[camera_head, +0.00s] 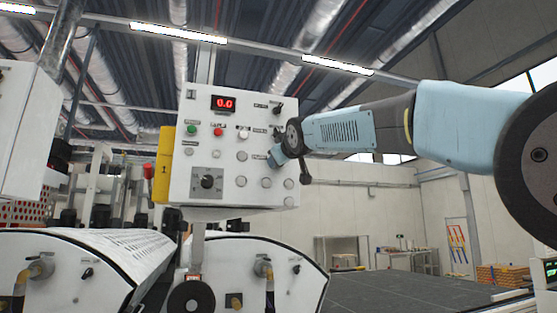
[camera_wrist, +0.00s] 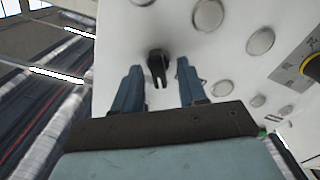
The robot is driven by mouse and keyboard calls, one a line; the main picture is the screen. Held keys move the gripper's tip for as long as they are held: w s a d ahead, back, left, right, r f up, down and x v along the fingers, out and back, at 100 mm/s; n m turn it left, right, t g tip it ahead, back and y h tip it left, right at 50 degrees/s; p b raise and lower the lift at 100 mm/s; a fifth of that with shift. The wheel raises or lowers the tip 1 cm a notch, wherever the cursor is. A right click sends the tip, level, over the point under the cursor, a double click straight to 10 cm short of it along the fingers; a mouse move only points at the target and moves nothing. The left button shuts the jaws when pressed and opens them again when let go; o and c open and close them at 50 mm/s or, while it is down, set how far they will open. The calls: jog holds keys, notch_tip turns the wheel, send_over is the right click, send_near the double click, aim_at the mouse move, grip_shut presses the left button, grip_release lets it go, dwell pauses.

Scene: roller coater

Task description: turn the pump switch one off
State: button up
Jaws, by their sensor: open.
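The white control panel (camera_head: 227,165) faces me in the head view and fills much of the wrist view. A small black switch (camera_wrist: 158,64) sits on it between my gripper's two blue fingers in the wrist view. My gripper (camera_head: 275,157) is open at the panel's right side. The fingers stand either side of the switch with a gap on each side; whether they touch the panel I cannot tell. Another black switch (camera_head: 278,107) is at the panel's upper right. Labels are too small to read, so which one is pump switch one I cannot tell.
The panel has a red display (camera_head: 224,103), coloured buttons, several grey round caps (camera_wrist: 208,14) and a big black knob (camera_head: 207,182) on a grey plate. A yellow box (camera_head: 163,165) is at its left.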

jog(key=v, duration=1.3)
jog(key=shift+s+d, duration=0.15)
jog(key=shift+s, duration=0.2)
jog(key=s+d+f+m+g+h, duration=0.25)
jog(key=d+f, duration=0.25)
jog(key=f, duration=0.7)
jog(key=s+d+f+m+g+h, duration=0.25)
jog(key=d+f, duration=0.25)
jog(key=f, duration=0.7)
jog(key=s+d+f+m+g, duration=0.1)
jog(key=s+d+f+g, duration=0.1)
jog(key=s+f, duration=0.3)
jog(key=s+d+f+m+g, duration=0.2)
jog(key=s+f, duration=0.3)
jog(key=f, duration=0.6)
jog(key=s+d+f+m+g, duration=0.1)
jog(key=s+d+f+g, duration=0.1)
jog(key=s+f, duration=0.3)
notch_tip(320, 180, down, 4)
jog(key=shift+s+d+f+g, duration=0.1)
jog(key=shift+s+d+g, duration=0.3)
jog(key=shift+d, duration=0.15)
